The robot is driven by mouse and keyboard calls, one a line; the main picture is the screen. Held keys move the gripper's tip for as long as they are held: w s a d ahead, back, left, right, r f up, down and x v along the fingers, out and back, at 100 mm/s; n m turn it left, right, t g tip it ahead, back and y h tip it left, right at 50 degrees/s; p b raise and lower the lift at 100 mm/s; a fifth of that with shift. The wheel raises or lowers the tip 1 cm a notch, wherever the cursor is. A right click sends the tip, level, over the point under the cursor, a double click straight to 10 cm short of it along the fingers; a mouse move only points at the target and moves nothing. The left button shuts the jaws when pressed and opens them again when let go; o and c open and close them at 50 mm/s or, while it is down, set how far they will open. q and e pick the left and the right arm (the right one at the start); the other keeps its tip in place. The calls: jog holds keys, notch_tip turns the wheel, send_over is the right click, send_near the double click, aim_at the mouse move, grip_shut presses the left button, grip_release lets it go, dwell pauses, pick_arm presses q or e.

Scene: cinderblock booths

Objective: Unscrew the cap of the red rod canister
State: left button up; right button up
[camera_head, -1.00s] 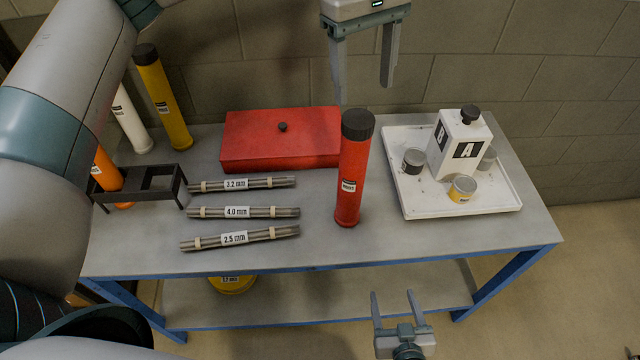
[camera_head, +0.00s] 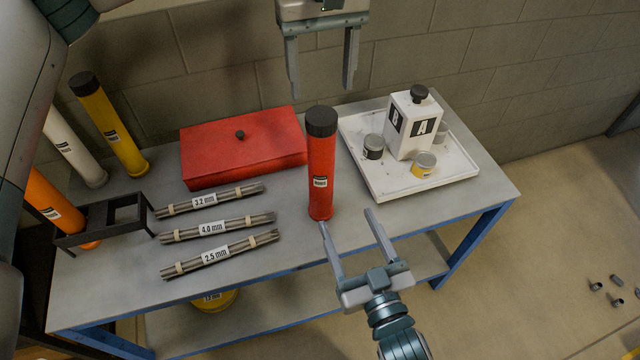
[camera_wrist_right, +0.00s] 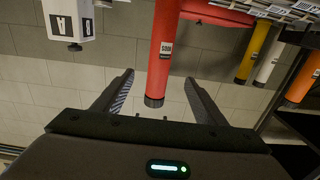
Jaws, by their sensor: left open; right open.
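The red rod canister (camera_head: 320,170) stands upright near the front middle of the table, with its dark cap (camera_head: 321,121) on top. My left gripper (camera_head: 322,92) is open and empty, above and behind the cap in the head view.
A red box (camera_head: 242,147) lies behind left. Three rod bundles (camera_head: 219,227) lie left of the canister. A white tray (camera_head: 385,190) with a bottle (camera_head: 411,125) and small jars stands right. A black rack (camera_head: 105,217) and yellow, white and orange canisters stand at left.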

aim_at(325, 174)
jog(key=x, duration=1.7)
jog(key=shift+w, duration=0.15)
jog(key=shift+c, duration=0.2)
grip_shut()
pick_arm(q)
jog(key=m, duration=0.6)
jog(key=shift+m, duration=0.4)
jog(key=m, duration=0.6)
jog(key=shift+m, duration=0.4)
jog(key=shift+f, duration=0.1)
jog(key=shift+f, duration=3.95)
